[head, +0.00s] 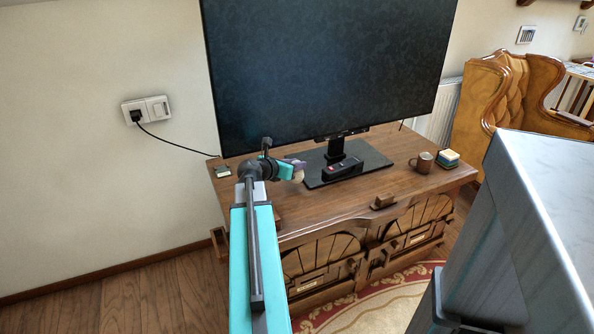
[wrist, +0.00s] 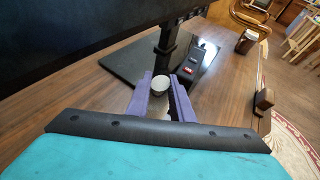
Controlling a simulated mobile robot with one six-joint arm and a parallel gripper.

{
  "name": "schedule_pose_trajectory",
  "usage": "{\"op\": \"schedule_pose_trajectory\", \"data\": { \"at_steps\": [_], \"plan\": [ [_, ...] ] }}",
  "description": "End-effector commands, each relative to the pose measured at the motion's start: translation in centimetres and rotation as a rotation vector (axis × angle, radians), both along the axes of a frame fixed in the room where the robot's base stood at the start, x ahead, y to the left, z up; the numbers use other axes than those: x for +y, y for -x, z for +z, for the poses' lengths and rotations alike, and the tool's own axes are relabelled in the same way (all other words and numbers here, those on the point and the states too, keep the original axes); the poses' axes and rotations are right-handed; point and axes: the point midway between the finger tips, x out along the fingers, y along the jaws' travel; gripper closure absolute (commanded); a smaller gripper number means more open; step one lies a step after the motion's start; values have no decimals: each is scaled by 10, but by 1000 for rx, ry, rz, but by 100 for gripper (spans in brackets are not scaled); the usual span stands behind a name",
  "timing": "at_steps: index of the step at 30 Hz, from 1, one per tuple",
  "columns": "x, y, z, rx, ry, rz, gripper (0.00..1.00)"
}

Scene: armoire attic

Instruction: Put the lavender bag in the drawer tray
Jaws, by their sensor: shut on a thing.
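My gripper (head: 296,168) has purple fingers and is above the left part of the wooden TV cabinet, in front of the screen. In the wrist view my gripper (wrist: 161,98) is shut on a small pale, rounded thing (wrist: 160,86), which I take to be the lavender bag. A beige bit of it (head: 298,176) shows at the fingertips in the head view; the fingers hide most of it. I cannot make out a drawer tray. A wooden edge (head: 219,244) stands out at the cabinet's left end; my arm hides the front beside it.
A brown mug (head: 424,162) and stacked coasters (head: 448,158) are at the right. The cabinet top (head: 340,198) is clear in front.

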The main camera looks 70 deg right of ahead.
Motion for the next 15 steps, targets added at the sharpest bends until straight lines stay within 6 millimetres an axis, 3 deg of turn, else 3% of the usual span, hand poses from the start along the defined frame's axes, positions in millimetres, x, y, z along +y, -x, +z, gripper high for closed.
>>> {"op": "schedule_pose_trajectory", "data": {
  "at_steps": [1,6,15],
  "plan": [
    [1,0,-13,1,-3,0,100],
    [1,0,-28,1,-1,0,100],
    [1,1,-30,1,0,0,100]
  ]
}}
